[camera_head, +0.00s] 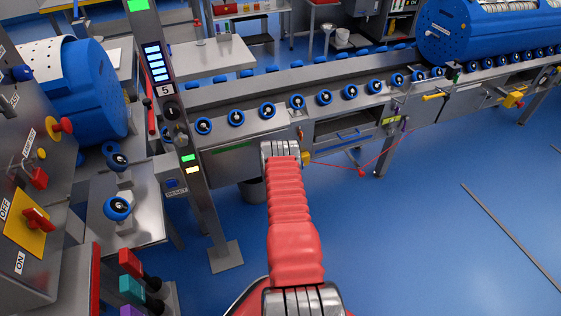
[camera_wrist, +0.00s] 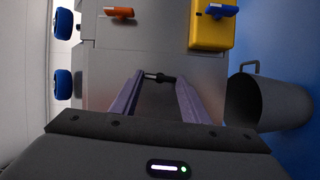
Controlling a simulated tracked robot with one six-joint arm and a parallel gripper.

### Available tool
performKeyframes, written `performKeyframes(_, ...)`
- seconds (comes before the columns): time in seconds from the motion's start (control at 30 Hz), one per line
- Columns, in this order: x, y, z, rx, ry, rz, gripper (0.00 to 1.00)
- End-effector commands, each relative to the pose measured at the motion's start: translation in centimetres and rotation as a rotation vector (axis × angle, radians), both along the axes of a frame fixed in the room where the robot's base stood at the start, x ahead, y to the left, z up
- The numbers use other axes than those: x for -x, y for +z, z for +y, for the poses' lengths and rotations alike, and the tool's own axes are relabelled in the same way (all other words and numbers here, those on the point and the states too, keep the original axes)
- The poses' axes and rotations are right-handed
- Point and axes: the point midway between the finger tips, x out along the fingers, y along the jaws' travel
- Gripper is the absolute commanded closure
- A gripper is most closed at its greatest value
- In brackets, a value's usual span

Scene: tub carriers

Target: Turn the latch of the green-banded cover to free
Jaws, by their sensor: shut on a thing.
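The green-banded cover (camera_head: 232,165) is a grey metal panel under the roller conveyor in the head view, with a green strip along its upper part. My red arm reaches towards its right end and hides my gripper there. In the wrist view, my gripper (camera_wrist: 160,78) has its two purple-grey fingers against a plain grey panel (camera_wrist: 120,60). They are shut on a small dark latch (camera_wrist: 157,76) between their tips. Most of the latch is hidden, so its angle is hard to tell. No green band shows in the wrist view.
In the wrist view, an orange handle (camera_wrist: 118,12) and a yellow box (camera_wrist: 208,36) with a blue handle (camera_wrist: 221,10) lie beyond the fingers. A dark bin (camera_wrist: 254,100) stands close on the right. In the head view, a post (camera_head: 180,120) stands left; blue floor (camera_head: 430,220) is open right.

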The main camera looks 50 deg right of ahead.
Motion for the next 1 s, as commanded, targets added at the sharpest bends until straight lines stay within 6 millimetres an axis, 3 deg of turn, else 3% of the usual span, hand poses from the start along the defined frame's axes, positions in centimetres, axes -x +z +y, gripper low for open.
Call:
performKeyframes(0.67,-0.05,-0.41,0.25,0.073,0.004,0.051,0.81)
performKeyframes(0.7,-0.05,-0.42,0.26,0.073,0.005,0.050,0.57)
performKeyframes(1.0,-0.05,-0.30,0.17,0.074,0.003,0.048,0.40)
